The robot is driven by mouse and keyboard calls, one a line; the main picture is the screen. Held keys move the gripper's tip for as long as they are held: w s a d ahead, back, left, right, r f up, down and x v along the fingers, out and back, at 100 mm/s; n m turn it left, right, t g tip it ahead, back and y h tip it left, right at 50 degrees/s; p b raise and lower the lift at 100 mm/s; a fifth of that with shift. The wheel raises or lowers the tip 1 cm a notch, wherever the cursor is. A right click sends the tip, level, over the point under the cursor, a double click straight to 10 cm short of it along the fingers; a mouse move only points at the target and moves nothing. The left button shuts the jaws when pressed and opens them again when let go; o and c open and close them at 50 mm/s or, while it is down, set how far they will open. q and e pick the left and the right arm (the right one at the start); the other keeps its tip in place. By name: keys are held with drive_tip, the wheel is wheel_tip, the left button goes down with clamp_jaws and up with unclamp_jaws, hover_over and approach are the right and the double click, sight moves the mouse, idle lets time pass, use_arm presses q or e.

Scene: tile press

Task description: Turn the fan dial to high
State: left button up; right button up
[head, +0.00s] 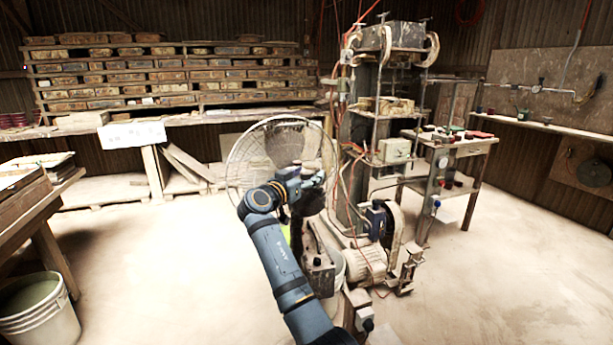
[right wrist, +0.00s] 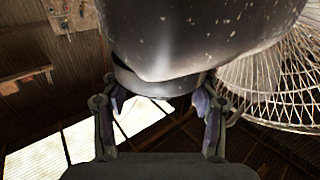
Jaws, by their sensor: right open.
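The fan (head: 240,148), with a round wire cage, stands in the middle of the head view, left of the press. Its cage also shows at the right of the right wrist view (right wrist: 275,85). A dark, speckled rounded housing (right wrist: 200,40) fills the top of that view. A darker short round part (right wrist: 155,80) under it sits between my right fingertips; I cannot tell whether this is the dial, and no markings show. My right gripper (right wrist: 158,98) is open around that part, contact unclear. In the head view the right gripper (head: 316,181) is beside the cage's lower right.
The tall tile press (head: 365,140) with hanging cables and a motor (head: 362,262) stands just right of my right gripper. A bench (head: 455,148) is farther right. A bucket (head: 40,308) stands at lower left. The floor at right is clear.

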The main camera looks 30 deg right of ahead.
sight(303, 177)
drive_tip(key=v, duration=0.7)
drive_tip(key=shift+s+a, duration=0.15)
drive_tip(key=shift+a, duration=0.1)
